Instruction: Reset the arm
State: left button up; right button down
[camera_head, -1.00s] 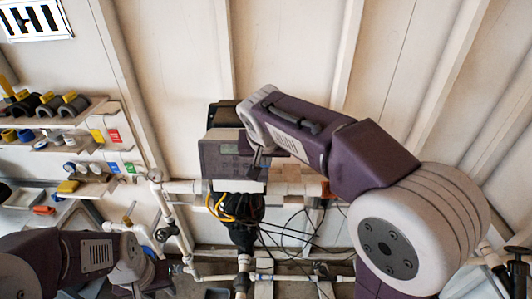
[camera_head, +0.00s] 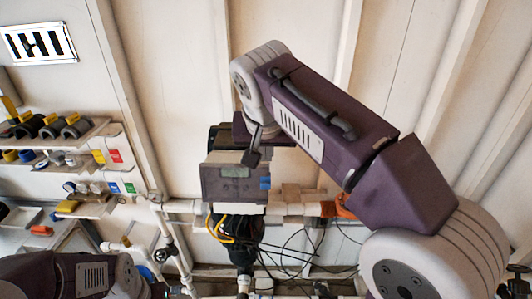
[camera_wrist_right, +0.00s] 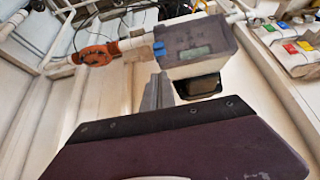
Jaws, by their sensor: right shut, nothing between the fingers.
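My right arm comes in from the right and bends down at its far end. Its gripper (camera_head: 254,150) is a dark, narrow shape, shut and empty, above and in front of a grey control box (camera_head: 228,187) with a small display and blue buttons. In the right wrist view the shut fingers (camera_wrist_right: 158,92) stick out beyond the dark edge of my gripper body, and the box (camera_wrist_right: 192,42) is just past them. I cannot tell from these views whether they touch. My left arm (camera_head: 75,277) shows at the lower left; its gripper is out of view.
Yellow and black cables (camera_head: 222,229) hang below. Shelves (camera_head: 60,140) of parts stand left.

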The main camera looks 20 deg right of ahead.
jog(key=shift+s+a, duration=0.15)
jog(key=s+d+f+g+b, duration=0.1)
jog(key=d+f+b, duration=0.1)
jog(key=f+b, duration=0.5)
jog(key=s+d+f+m+g+b, duration=0.1)
jog(key=s+d+f+g+b, duration=0.15)
jog(key=f, duration=0.85)
jog(key=d+f+g+b, duration=0.15)
jog(key=f+b, duration=0.35)
jog(key=f, duration=0.5)
jog(key=s+f+n+y+b, duration=0.1)
jog(key=s+f, duration=0.4)
jog(key=f, duration=0.6)
jog(key=s+f+n+y+b, duration=0.1)
jog(key=s+f+n+b, duration=0.2)
jog(key=f, duration=0.8)
jog(key=shift+s+a+f, duration=0.2)
jog(key=shift+s+a, duration=0.2)
jog(key=shift+s, duration=0.8)
